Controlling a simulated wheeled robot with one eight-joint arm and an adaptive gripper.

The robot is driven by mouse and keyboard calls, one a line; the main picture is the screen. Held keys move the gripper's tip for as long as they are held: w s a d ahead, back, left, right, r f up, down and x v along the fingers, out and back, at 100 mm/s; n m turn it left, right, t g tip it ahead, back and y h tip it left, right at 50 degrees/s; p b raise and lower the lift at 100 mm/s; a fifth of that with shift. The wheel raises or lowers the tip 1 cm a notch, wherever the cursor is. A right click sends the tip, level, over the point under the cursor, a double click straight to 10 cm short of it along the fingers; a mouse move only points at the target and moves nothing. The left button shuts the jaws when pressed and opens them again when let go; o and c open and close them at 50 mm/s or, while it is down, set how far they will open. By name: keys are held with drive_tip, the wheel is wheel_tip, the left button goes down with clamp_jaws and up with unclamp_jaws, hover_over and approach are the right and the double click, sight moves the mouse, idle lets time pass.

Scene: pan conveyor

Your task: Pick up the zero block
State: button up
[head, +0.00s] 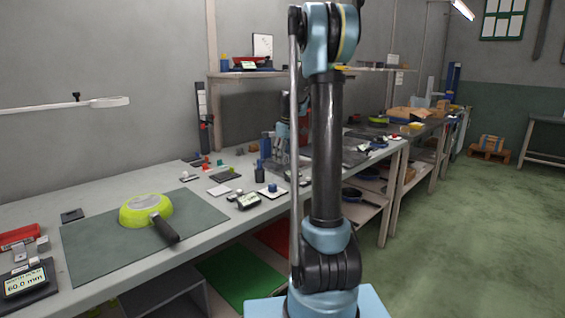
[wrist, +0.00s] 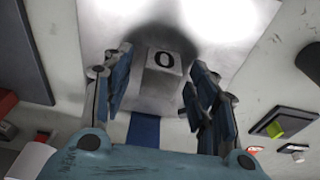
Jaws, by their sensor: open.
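The zero block (wrist: 163,68) is a small light grey block with a black 0 on its face, seen in the wrist view. My gripper (wrist: 160,88) is open, with one finger to the left of the block and one to the right. A gap shows between the block and each finger, so it is not gripped. The block is too small or hidden to make out in the head view, where my arm covers part of the bench.
The long bench (head: 115,197) carries a green pan (head: 146,209) on a dark mat (head: 90,262). A display reading 60.0 mm (head: 26,281) stands at the near left. Several small items crowd the bench beside my arm. A blue strip (wrist: 143,129) lies near the block.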

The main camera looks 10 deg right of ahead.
drive_tip(key=shift+f, duration=0.2)
clamp_jaws()
